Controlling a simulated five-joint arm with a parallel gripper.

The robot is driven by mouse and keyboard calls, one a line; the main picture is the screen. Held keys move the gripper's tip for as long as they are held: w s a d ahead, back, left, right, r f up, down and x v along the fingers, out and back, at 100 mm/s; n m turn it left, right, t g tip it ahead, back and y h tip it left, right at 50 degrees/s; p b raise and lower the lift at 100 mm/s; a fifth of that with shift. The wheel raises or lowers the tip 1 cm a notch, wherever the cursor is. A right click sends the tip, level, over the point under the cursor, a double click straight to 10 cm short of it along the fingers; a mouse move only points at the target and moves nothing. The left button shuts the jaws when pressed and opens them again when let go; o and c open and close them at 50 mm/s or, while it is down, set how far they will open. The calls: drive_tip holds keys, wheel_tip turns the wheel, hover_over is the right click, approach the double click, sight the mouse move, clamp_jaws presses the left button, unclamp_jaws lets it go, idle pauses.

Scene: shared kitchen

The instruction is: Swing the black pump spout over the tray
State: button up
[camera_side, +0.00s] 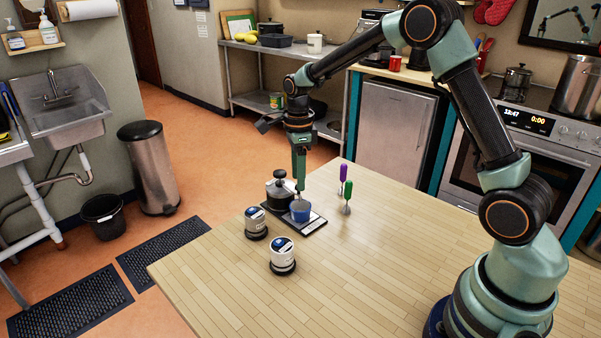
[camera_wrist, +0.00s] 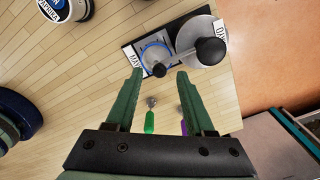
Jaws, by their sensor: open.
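A black tray (camera_side: 315,226) with white labels lies near the table's far-left edge; it also shows in the wrist view (camera_wrist: 130,52). I cannot tell which black part is the pump spout.
Two white-and-blue lidded jars (camera_side: 256,221) (camera_side: 283,252) stand left and in front of the tray. The table's front and right are clear.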

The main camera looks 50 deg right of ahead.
wheel_tip(320, 180, up, 11)
drive_tip(key=shift+f, duration=0.15)
idle(0.4)
drive_tip(key=s+a+r+n+t, duration=0.3)
drive_tip(key=s+r+n, duration=0.3)
drive_tip(key=s+n, duration=0.45)
drive_tip(key=s+a+f+n+t, duration=0.2)
drive_tip(key=s+n, duration=0.6)
drive_tip(key=n, duration=0.6)
drive_tip(key=shift+f+t, duration=0.2)
drive_tip(key=shift+t, duration=0.1)
drive_tip(key=shift+s+a, duration=0.1)
